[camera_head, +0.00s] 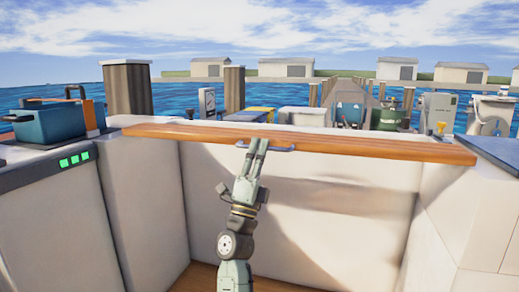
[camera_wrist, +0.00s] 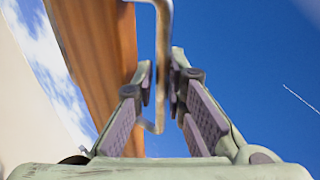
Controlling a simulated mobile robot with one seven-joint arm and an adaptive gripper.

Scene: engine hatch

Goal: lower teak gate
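The teak gate (camera_head: 350,146) is a long orange-brown board lying across the opening between the white side walls in the head view. In the wrist view the teak gate (camera_wrist: 105,60) runs along the left side, partly blurred. Its metal handle (camera_head: 285,149) is at the board's front edge, left of its middle. My gripper (camera_head: 259,146) is at the handle's left part, reaching up from below. In the wrist view the handle bar (camera_wrist: 162,60) passes between the fingertips of my gripper (camera_wrist: 161,80), which are drawn in close on both sides of it.
A white wall (camera_head: 455,215) bounds the right. The recess below the gate is clear except for my arm. Bins and boxes stand beyond the gate.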

